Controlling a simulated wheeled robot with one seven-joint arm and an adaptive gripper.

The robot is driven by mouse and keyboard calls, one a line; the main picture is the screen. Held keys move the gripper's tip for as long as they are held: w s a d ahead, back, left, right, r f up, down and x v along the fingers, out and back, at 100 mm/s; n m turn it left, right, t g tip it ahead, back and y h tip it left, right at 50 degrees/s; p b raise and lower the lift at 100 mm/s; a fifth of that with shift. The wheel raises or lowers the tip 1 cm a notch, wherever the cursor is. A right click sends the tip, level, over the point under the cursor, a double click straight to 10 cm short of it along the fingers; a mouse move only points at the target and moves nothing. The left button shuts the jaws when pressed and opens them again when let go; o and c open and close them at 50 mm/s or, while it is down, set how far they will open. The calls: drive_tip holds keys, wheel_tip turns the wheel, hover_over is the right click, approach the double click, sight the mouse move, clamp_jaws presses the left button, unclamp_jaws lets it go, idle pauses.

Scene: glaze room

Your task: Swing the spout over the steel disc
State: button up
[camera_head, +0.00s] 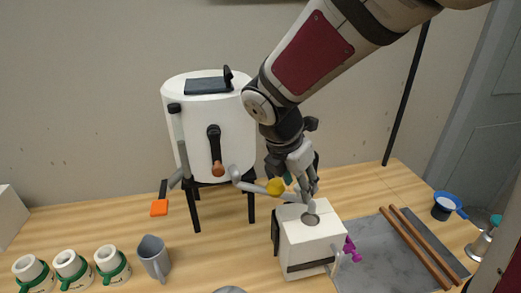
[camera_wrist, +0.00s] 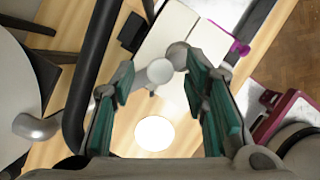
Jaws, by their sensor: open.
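The spout (camera_head: 251,185) is a bent grey pipe that leaves the lower right of the white tank (camera_head: 180,105) and points right toward the pale box. In the head view my gripper (camera_head: 300,188) reaches down beside its outer end, above the box. In the wrist view the fingers (camera_wrist: 160,95) with teal pads are spread, and a grey pipe piece (camera_wrist: 160,72) shows between them; I cannot tell whether they touch it. A grey rim (camera_head: 230,290) shows at the head view's bottom edge.
The pale box (camera_head: 312,250) with a hole on top and a magenta knob (camera_head: 350,250) stands under my gripper. A grey mug (camera_head: 155,257) and white cups (camera_head: 72,268) are at left. A grey slab (camera_head: 385,255) with wooden rods (camera_head: 420,248) lies at right.

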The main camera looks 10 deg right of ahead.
clamp_jaws()
drive_tip(key=shift+s+a+m+p, duration=0.5)
drive_tip(key=shift+s+a+m, duration=0.2)
drive_tip(key=shift+s, duration=0.15)
unclamp_jaws()
drive_tip(key=shift+r, duration=0.1)
drive_tip(key=v, duration=1.1)
drive_tip(key=shift+w+a+r, duration=0.15)
drive_tip(key=shift+a+r, duration=0.1)
drive_tip(key=shift+r, duration=0.1)
